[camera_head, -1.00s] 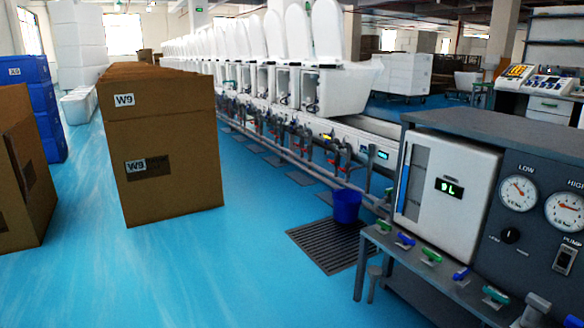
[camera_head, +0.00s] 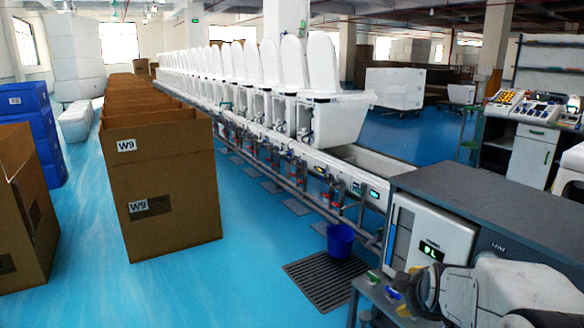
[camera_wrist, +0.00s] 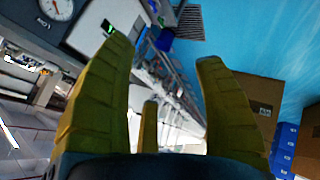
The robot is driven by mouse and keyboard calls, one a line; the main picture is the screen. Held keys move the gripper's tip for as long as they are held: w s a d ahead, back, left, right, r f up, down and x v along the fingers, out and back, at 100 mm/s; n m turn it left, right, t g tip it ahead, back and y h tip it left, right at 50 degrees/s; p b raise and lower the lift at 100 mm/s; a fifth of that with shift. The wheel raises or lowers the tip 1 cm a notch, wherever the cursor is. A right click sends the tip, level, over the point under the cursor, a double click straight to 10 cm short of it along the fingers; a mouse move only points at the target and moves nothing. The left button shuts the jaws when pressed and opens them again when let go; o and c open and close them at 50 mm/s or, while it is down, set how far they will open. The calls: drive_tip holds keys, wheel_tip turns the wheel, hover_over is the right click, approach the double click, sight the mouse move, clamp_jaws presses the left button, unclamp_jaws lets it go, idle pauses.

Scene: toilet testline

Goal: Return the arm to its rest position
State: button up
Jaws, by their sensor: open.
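In the head view, part of my white and black arm (camera_head: 500,290) reaches in at the lower right, in front of the test bench. The wrist view is tilted, with the blue floor and the row of toilets seen beyond the fingers.
A grey test bench (camera_head: 480,200) with a white display box (camera_head: 430,240) stands close at the right. A blue bucket (camera_head: 340,241) stands beside a dark floor grate (camera_head: 325,280). Cardboard boxes (camera_head: 165,185) and blue crates (camera_head: 30,105) stand left. Blue floor between is clear.

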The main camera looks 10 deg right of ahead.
drive_tip(key=s+a+r+m+g+y+p, duration=0.1)
drive_tip(key=s+a+r+g+y+p, duration=0.1)
drive_tip(key=s+a+r+p, duration=0.4)
drive_tip(key=s+a+r+m+g+y+p, duration=0.2)
drive_tip(key=s+a+r+p, duration=0.5)
drive_tip(key=s+a, duration=0.4)
drive_tip(key=shift+s+a+r+m+p, duration=0.15)
drive_tip(key=shift+s+a+m+p, duration=0.2)
drive_tip(key=shift+a, duration=0.85)
